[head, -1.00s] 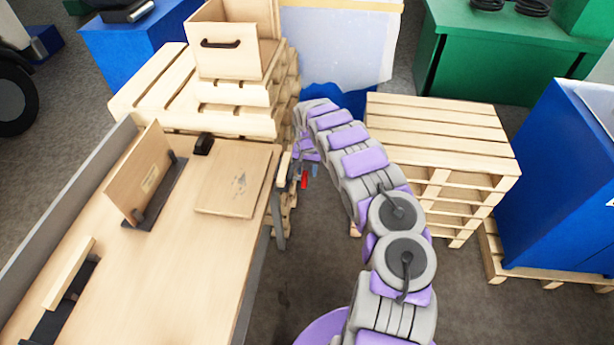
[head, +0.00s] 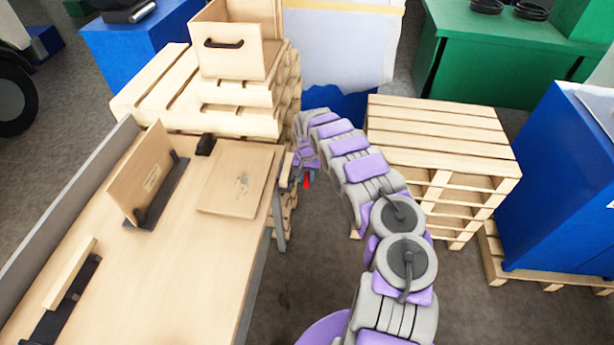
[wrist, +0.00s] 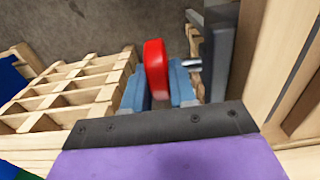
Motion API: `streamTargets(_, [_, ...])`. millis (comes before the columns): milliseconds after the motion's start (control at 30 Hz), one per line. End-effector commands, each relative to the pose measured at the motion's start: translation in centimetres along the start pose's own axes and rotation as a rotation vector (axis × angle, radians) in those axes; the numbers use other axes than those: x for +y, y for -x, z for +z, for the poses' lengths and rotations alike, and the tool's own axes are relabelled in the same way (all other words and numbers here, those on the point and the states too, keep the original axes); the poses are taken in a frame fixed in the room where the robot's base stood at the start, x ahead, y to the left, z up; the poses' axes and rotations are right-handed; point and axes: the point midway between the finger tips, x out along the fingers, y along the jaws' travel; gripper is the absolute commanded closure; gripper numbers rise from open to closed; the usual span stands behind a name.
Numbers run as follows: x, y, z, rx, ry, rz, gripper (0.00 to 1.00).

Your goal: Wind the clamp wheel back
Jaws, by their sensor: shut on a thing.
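The clamp wheel (wrist: 155,70) is red and stands between the two blue-grey fingers of my gripper (wrist: 160,92) in the wrist view. My gripper is shut on it. A dark grey clamp body and spindle (wrist: 195,62) show just right of the wheel. In the head view the red wheel (head: 307,181) is a small patch beside the right edge of the workbench (head: 160,270), below the end of my arm. Most of my gripper is hidden there by the arm.
A flat wooden board (head: 236,178) and an upright board in a dark holder (head: 143,175) are on the bench. A pallet stack (head: 440,150) stands right of my arm. Stacked pallets with a wooden drawer box (head: 232,60) stand behind the bench. Floor shows between bench and right pallets.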

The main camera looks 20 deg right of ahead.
Motion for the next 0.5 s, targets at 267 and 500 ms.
streamTargets(267, [-0.08, 0.0, 0.09, -0.002, 0.002, -0.003, 1.0])
streamTargets(500, [-0.07, 0.03, 0.2, 0.024, 0.002, -0.001, 1.0])
